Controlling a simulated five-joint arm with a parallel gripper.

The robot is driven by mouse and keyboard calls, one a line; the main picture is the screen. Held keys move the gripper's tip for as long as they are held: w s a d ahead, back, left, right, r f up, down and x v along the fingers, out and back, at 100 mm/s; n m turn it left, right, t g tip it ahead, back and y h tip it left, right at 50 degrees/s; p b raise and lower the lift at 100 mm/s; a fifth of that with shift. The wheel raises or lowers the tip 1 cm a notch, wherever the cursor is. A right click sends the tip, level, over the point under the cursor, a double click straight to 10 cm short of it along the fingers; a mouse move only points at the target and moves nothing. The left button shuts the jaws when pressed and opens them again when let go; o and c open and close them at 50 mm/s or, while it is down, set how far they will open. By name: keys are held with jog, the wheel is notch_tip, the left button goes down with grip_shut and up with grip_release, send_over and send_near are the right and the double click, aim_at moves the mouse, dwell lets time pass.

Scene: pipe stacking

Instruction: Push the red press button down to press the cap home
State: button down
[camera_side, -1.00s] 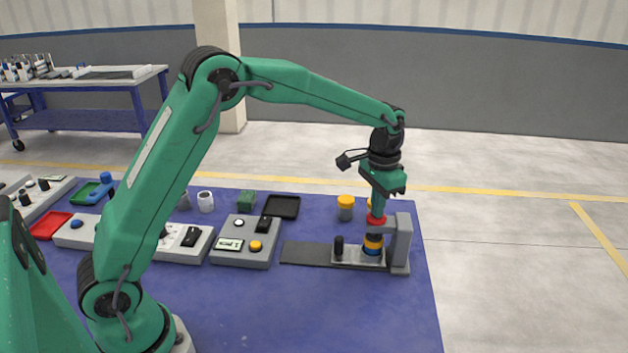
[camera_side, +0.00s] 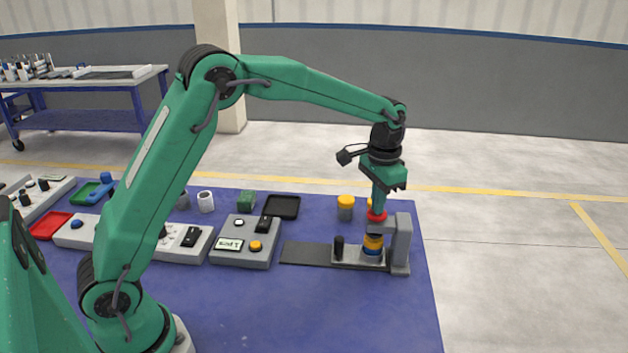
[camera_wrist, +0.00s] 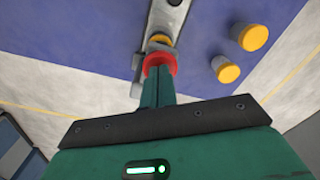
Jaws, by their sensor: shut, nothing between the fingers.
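The red press button (camera_side: 377,216) sits on top of the grey press (camera_side: 402,241) at the table's right side. Below the press arm, a yellow-orange cap (camera_side: 373,241) sits on a blue piece (camera_side: 372,251) on the grey slide plate (camera_side: 345,256). My gripper (camera_side: 377,208) is shut and empty, pointing down, with its fingertips at the red button. In the wrist view, the tips of my gripper (camera_wrist: 158,70) overlap the red button (camera_wrist: 160,61); the cap (camera_wrist: 159,38) shows beyond it. Exact contact is hard to tell.
Yellow-capped pieces (camera_wrist: 253,37) stand close beside the press. A black handle (camera_side: 339,247) rises from the slide plate. A control box (camera_side: 244,242) with a small display and a black tray (camera_side: 282,206) are to the left. The front of the blue mat (camera_side: 300,310) is clear.

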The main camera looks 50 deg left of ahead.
jog(key=shift+r, duration=2.8)
jog(key=shift+r, duration=0.15)
jog(key=shift+s+a+r, duration=0.1)
jog(key=shift+s+r, duration=0.1)
jog(key=s+a+r+t, duration=0.1)
jog(key=s+a+r, duration=0.1)
jog(key=s+r, duration=0.4)
jog(key=s+a+f+n+t, duration=0.1)
jog(key=s+t, duration=0.1)
jog(key=s, duration=0.9)
jog(key=s+a+f+n+t, duration=0.1)
jog(key=s+a+n+t, duration=0.1)
jog(key=s, duration=1)
jog(key=shift+s+a+t, duration=0.25)
jog(key=shift+t, duration=0.05)
